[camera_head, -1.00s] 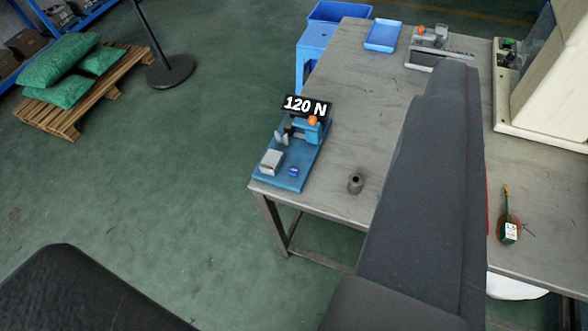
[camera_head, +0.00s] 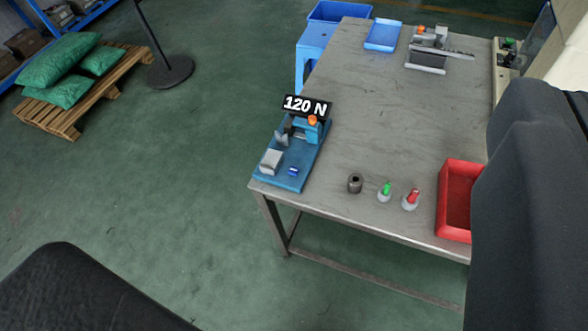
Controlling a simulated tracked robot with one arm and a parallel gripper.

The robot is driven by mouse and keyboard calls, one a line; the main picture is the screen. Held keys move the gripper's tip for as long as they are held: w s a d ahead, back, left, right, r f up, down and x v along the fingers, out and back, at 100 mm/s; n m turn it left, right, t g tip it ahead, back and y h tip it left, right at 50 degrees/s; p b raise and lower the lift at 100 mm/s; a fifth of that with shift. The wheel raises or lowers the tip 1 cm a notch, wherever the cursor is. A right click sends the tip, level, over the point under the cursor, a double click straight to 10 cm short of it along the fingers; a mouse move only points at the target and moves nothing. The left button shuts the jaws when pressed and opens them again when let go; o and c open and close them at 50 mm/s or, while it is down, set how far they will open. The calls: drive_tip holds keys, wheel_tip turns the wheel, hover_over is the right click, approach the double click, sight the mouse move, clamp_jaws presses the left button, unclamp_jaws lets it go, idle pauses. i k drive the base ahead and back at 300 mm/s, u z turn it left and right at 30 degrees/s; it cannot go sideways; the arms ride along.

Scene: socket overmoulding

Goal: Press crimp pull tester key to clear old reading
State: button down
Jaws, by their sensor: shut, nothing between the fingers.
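The crimp pull tester (camera_head: 303,152) stands at the left corner of the grey table. It has a blue base, a grey block, a blue upright with an orange knob, and a black display (camera_head: 306,106) reading "120 N". A small blue key (camera_head: 293,171) sits on the front of its base, beside the grey block, with nothing over it. My gripper's fingers do not show in this view. A dark grey link of my arm fills the right side, well to the right of the tester.
On the table (camera_head: 380,130) stand a dark cylinder (camera_head: 355,183), a green-topped piece (camera_head: 385,191), a red-topped piece (camera_head: 411,200) and a red bin (camera_head: 455,205). A blue tray (camera_head: 383,35) and a grey fixture (camera_head: 428,60) lie at the back. The table's middle is clear.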

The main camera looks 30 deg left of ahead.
sight(293, 170)
drive_tip(key=z, duration=0.85)
drive_tip(key=k, duration=0.65)
drive_tip(key=u, duration=0.5)
drive_tip(key=i, duration=1)
